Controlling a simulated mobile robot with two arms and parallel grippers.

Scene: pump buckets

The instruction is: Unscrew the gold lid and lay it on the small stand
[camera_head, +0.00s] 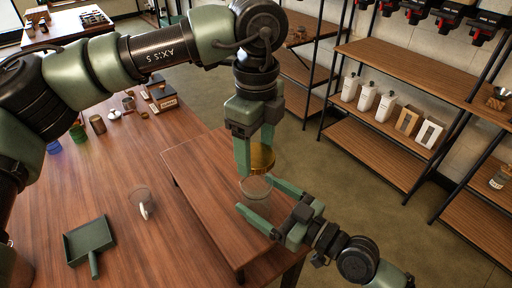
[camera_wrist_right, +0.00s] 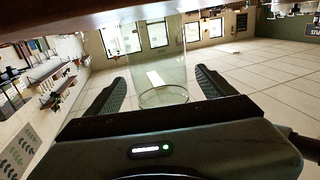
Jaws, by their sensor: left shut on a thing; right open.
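The gold lid (camera_head: 262,157) is in the jaws of my left gripper (camera_head: 255,160), which points down in the head view. The lid is just above the clear glass jar (camera_head: 256,190); the gap between them is hard to judge. My right gripper (camera_head: 258,196) is open, with one finger on each side of the jar. The right wrist view shows the jar (camera_wrist_right: 163,72) between the spread fingers of the right gripper (camera_wrist_right: 160,88), its round rim bare. The low raised wooden stand (camera_head: 200,165) is under and beside the jar.
Shelves (camera_head: 375,140) with white bottles stand behind at right. The stand's left part is clear.

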